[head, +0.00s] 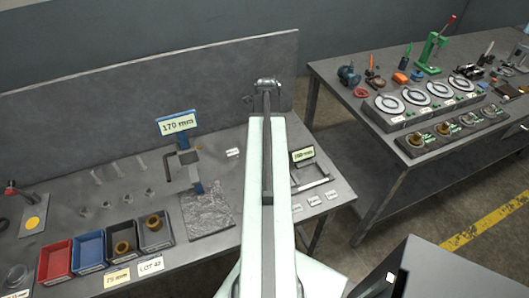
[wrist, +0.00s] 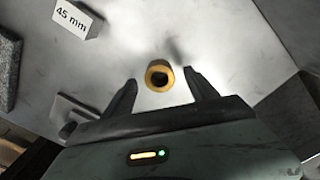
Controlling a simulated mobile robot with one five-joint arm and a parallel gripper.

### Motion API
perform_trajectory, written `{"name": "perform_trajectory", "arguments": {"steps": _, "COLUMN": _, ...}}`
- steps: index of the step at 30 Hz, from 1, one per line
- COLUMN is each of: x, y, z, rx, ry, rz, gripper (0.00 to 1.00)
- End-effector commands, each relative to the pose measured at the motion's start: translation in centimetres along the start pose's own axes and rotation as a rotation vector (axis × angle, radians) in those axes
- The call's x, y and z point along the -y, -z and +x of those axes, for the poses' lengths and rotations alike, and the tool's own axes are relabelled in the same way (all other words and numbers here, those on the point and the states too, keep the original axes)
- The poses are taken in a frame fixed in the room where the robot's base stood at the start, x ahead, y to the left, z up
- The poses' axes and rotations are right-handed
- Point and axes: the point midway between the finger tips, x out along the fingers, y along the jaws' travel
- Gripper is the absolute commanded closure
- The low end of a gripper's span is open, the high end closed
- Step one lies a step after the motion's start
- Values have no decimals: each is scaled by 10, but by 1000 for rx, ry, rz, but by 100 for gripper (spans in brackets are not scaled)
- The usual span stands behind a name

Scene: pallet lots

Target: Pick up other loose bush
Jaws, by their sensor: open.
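A brass-yellow bush (wrist: 159,76) stands on the grey bench top in the wrist view, its dark bore facing the camera. My gripper (wrist: 161,84) is open, with one dark finger on each side of the bush and gaps between. Nothing is held. In the head view my gripper (head: 266,86) is at the far end of my arm, near the bench's back panel, and this bush is hidden there. Other brass bushes lie in the bins: one in a black bin (head: 114,263) and one in a grey bin (head: 165,241).
A red bin (head: 56,262) and a blue bin (head: 90,250) stand beside them. A blue 170 mm sign (head: 178,124) stands mid-bench. A 45 mm label block (wrist: 76,19) is left of the bush. A second bench (head: 440,160) holds fixtures and tools.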

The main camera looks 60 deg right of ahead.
Motion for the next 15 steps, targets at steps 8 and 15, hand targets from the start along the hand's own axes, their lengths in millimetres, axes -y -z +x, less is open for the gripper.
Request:
{"name": "perform_trajectory", "arguments": {"steps": 8, "x": 0, "y": 0, "z": 9, "rx": 0, "ry": 0, "rz": -1, "gripper": 33}}
{"name": "perform_trajectory", "arguments": {"steps": 15, "x": -1, "y": -1, "z": 9, "rx": 0, "ry": 0, "rz": -2, "gripper": 100}}
